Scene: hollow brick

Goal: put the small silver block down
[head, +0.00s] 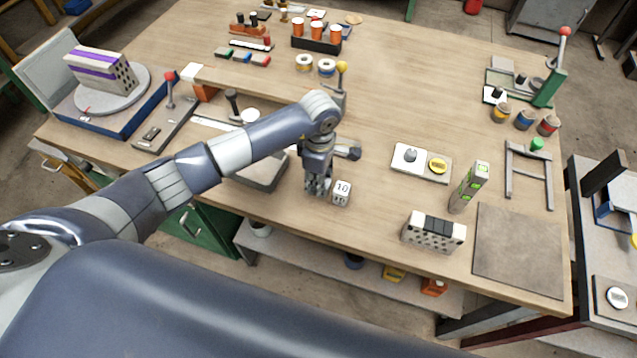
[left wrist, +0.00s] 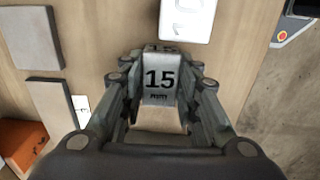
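A small silver block marked 15 (left wrist: 160,85) sits between the fingers of my left gripper (left wrist: 160,92) in the left wrist view. The fingers lie along both its sides and appear shut on it. In the head view my left gripper (head: 318,188) points down, low over the front of the bench. A small pale block face marked 10 (head: 342,193) shows right beside the fingertips there; I cannot tell if it is the same block. I cannot tell whether the held block touches the bench top. My right gripper is not in view.
On the wooden bench (head: 370,110), a white plate with a silver knob (head: 405,157), an upright level (head: 468,188) and a perforated holder (head: 433,235) stand to the right. A grey square mat (head: 518,250) lies at the front right corner. The bench's front edge is close.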

